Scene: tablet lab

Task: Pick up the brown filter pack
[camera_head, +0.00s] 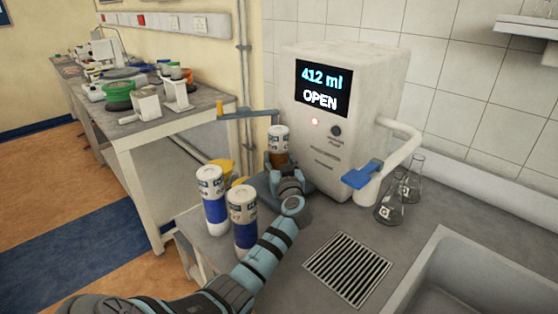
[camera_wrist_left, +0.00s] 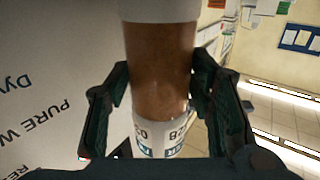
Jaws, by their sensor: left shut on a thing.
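The brown filter pack (camera_head: 278,140) is an upright cylinder with white labelled ends and a brown middle band. It is beside the left side of the white water machine (camera_head: 368,85), whose screen reads "412 ml" and "OPEN". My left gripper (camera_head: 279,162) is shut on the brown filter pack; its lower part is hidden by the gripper. In the left wrist view, the brown band (camera_wrist_left: 160,70) is between both dark fingers, with the machine's lettered panel to the left. My right gripper is not in view.
Two blue-and-white filter packs (camera_head: 214,215) (camera_head: 243,232) stand close to my left arm on the counter. A blue lever (camera_head: 361,174) and two glass flasks (camera_head: 390,208) are at the machine's right. A drain grate (camera_head: 347,268) and sink (camera_head: 480,270) are in front.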

